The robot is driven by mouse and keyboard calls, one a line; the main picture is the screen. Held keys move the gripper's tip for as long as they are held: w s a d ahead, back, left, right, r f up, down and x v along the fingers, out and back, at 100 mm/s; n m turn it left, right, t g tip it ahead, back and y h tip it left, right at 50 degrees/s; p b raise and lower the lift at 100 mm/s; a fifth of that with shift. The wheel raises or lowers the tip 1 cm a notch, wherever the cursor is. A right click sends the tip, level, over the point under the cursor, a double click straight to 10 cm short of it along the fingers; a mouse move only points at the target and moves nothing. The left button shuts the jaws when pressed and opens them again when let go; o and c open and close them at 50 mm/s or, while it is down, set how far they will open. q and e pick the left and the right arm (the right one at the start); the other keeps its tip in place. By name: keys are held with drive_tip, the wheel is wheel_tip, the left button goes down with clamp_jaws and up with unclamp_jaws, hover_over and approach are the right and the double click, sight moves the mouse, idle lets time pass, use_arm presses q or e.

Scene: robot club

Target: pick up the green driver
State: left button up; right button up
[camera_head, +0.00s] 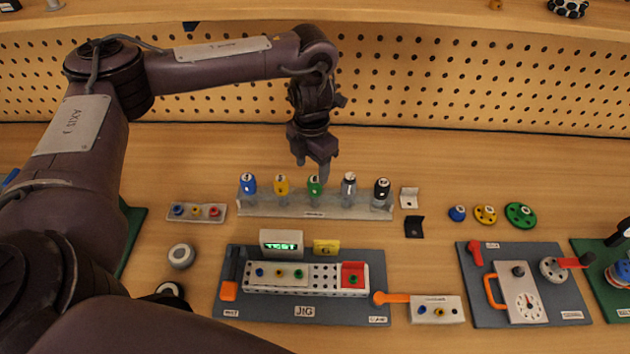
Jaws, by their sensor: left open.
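The green driver (314,186) stands upright in the middle of a grey rack (263,208), its green handle up. A yellow driver (281,185) is to its left and a grey driver (349,184) to its right. My left gripper (316,170) points down just above and behind the green driver's handle. It is open, though its fingers are small and dark in the view. I cannot tell whether the fingers touch the handle. My right gripper is not in view.
A blue driver (248,184) and a black driver (382,190) fill the rack's ends. The jig board (232,312) lies in front, with a dial board (483,318) to its right. A pegboard (440,80) rises behind. Bare table lies between rack and pegboard.

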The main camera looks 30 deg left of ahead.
sight(315, 179)
use_arm(q)
drive_tip(key=shift+s+d+f, duration=0.1)
drive_tip(key=shift+f, duration=0.4)
drive_tip(key=shift+d+f, duration=0.1)
drive_tip(key=shift+f, duration=0.25)
drive_tip(key=f, duration=0.1)
drive_tip(key=f+p, duration=0.1)
drive_tip(key=f, duration=0.1)
drive_tip(key=shift+w+d+f+p, duration=0.1)
drive_tip(key=shift+w+f+p, duration=0.15)
drive_tip(key=shift+p, duration=0.15)
drive_tip(key=shift+f, duration=0.4)
drive_tip(key=shift+c, duration=1.3)
drive_tip(key=c, duration=0.8)
drive_tip(key=shift+c, duration=0.2)
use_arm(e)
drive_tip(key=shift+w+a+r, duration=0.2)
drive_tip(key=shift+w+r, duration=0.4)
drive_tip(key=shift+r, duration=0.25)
use_arm(q)
drive_tip(key=shift+r, duration=0.1)
